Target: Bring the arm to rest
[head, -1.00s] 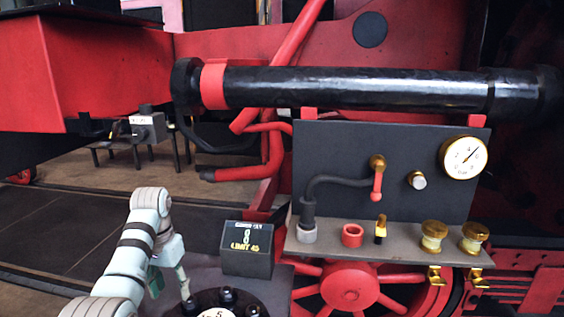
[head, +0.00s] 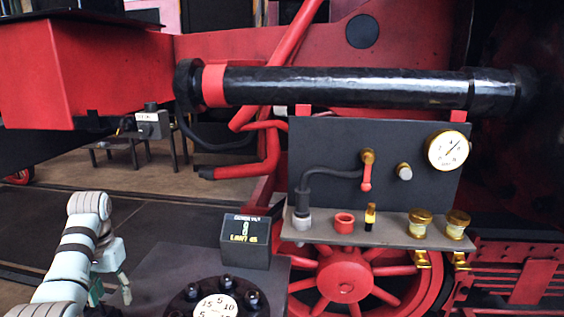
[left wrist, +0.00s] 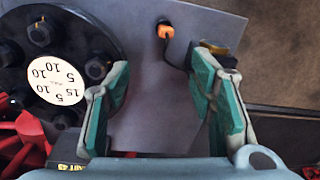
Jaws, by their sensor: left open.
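My left arm comes in from the lower left of the head view. Its gripper (head: 112,288) is pale with green finger pads, and hangs beside the left edge of the grey bench that carries the black flange. In the left wrist view the gripper (left wrist: 163,110) is open, its two fingers wide apart with nothing between them. Under them is the bare grey plate (left wrist: 150,75), with an orange-tipped item (left wrist: 166,32) beyond the fingertips. My right gripper is not in view.
The black bolted flange with a white numbered disc (head: 215,305) is right of the gripper. A small display box (head: 246,242) stands behind it. A panel with a gauge (head: 447,150), a red cup (head: 344,222) and brass caps is at the right. The dark floor at left is clear.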

